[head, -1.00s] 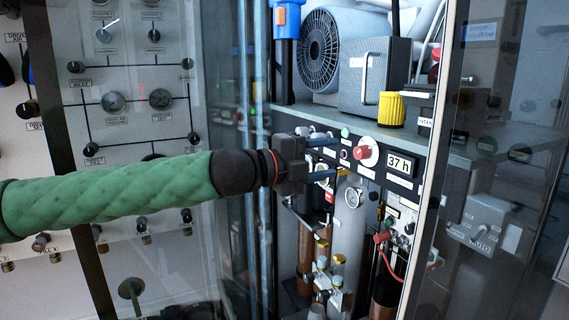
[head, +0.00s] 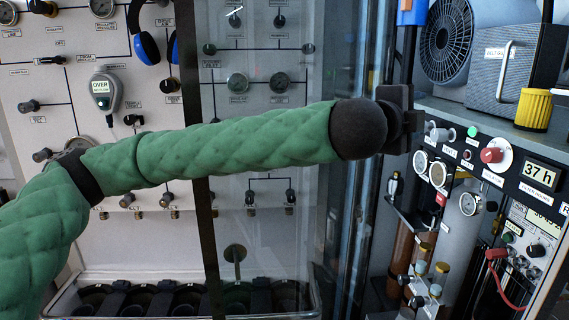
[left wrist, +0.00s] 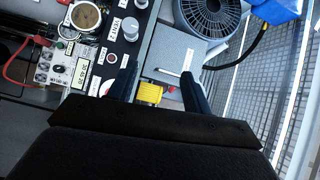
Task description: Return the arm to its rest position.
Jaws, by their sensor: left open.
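My left arm, in a green quilted sleeve, comes in from the left in the head view. Its dark gripper (head: 405,120) is at the left end of the black fill panel (head: 478,165), and its fingers are mostly hidden there by the gripper body. In the left wrist view the two fingers (left wrist: 158,88) stand apart with nothing held between them. My right gripper is not in view.
A glass door (head: 275,130) stands behind my arm.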

